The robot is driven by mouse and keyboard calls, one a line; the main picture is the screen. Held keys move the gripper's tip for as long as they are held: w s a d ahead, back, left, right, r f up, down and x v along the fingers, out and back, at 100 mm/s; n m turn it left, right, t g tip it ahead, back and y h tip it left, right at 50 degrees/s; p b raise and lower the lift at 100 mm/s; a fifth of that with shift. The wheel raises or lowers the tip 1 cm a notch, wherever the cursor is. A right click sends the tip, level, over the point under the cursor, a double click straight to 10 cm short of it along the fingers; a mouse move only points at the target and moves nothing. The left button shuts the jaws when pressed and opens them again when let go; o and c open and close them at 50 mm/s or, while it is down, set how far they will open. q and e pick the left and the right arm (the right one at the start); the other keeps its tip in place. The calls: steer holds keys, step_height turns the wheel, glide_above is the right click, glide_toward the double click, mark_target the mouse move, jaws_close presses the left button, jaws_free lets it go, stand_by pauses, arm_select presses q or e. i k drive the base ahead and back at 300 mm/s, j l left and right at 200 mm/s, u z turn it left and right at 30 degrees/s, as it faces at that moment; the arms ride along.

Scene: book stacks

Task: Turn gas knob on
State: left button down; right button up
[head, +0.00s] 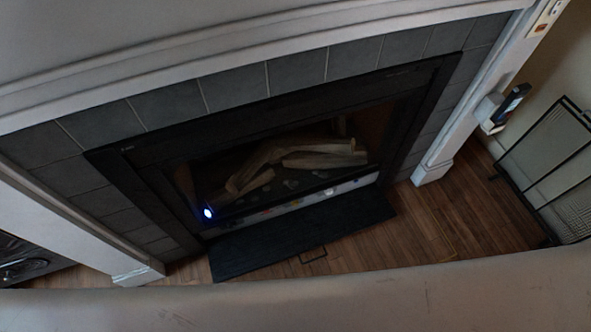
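A gas fireplace with a black frame (270,120) fills the middle of the head view. Pale logs (300,158) lie inside it. A small bright blue-white light (208,212) glows at its lower left corner; I cannot tell whether it is a flame or a lamp. Below the opening is a light strip (320,195) with small coloured marks. A dark flat panel (300,235) extends in front of it near the floor. No gas knob can be made out clearly. Neither of my grippers is in view.
Grey tiles (297,73) and a white surround (465,95) frame the fireplace. A black mesh screen (550,165) stands at the right. A pale, blurred surface (300,300) crosses the bottom of the view.

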mark_target(234, 224)
steer(key=u, duration=0.75)
